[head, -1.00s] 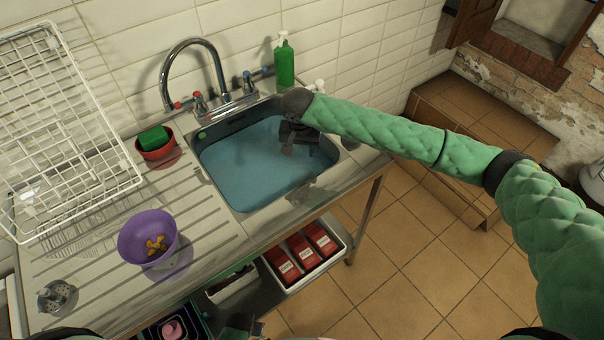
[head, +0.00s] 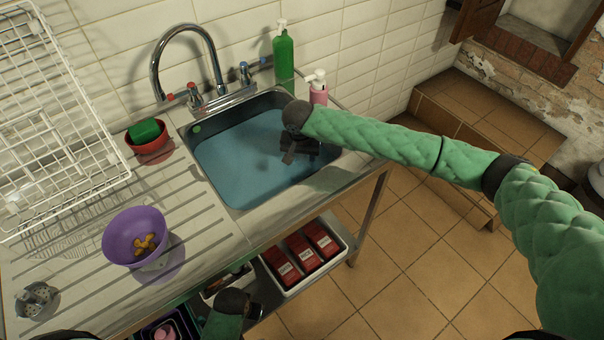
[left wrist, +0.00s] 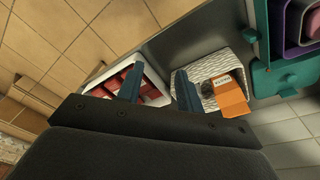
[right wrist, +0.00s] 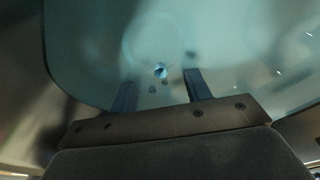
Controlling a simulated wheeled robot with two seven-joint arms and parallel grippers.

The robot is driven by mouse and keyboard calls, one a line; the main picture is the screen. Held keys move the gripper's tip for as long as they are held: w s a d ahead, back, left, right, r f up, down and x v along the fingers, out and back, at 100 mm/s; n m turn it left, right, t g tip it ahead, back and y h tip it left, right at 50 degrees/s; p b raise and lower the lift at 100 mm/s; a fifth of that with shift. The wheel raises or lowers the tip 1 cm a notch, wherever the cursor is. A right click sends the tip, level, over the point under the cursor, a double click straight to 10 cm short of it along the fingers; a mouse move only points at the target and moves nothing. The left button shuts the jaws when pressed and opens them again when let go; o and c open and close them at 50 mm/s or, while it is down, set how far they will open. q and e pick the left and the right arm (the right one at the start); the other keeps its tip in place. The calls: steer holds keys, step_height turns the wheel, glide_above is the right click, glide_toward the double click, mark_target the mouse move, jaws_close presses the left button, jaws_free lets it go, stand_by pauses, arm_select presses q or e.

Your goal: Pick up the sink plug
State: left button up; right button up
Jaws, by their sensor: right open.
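The sink (head: 222,190) is filled with bluish water. In the right wrist view, a bright round drain (right wrist: 160,72) shows through the water, with small dark spots close by. I cannot tell for sure which of these is the sink plug. My right gripper (head: 286,158) is over the right part of the sink, pointing down at the water. In the right wrist view its fingers (right wrist: 162,92) are apart and empty, on either side below the drain. My left gripper (left wrist: 158,85) is low, by the shelf under the counter, with its fingers apart and nothing between them.
A tap (head: 186,60) stands behind the sink, with a green bottle (head: 284,58) and a pink dispenser (head: 318,92) at right. A purple bowl (head: 122,238), a red bowl with a green sponge (head: 147,132) and a dish rack (head: 60,150) occupy the left counter.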

mark_target(302, 167)
step_height(302, 167, down, 4)
steer(key=shift+d+f+p, duration=0.1)
steer(key=shift+d+p, duration=0.05)
steer(key=shift+p, duration=0.75)
steer(key=shift+f, duration=0.5)
arm_select(q)
step_height(302, 167, down, 8)
steer(key=s+a, duration=0.1)
steer(key=shift+s+f, duration=0.15)
steer(key=shift+s, duration=0.15)
arm_select(e)
steer(key=shift+c, duration=0.2)
steer(key=c, duration=0.8)
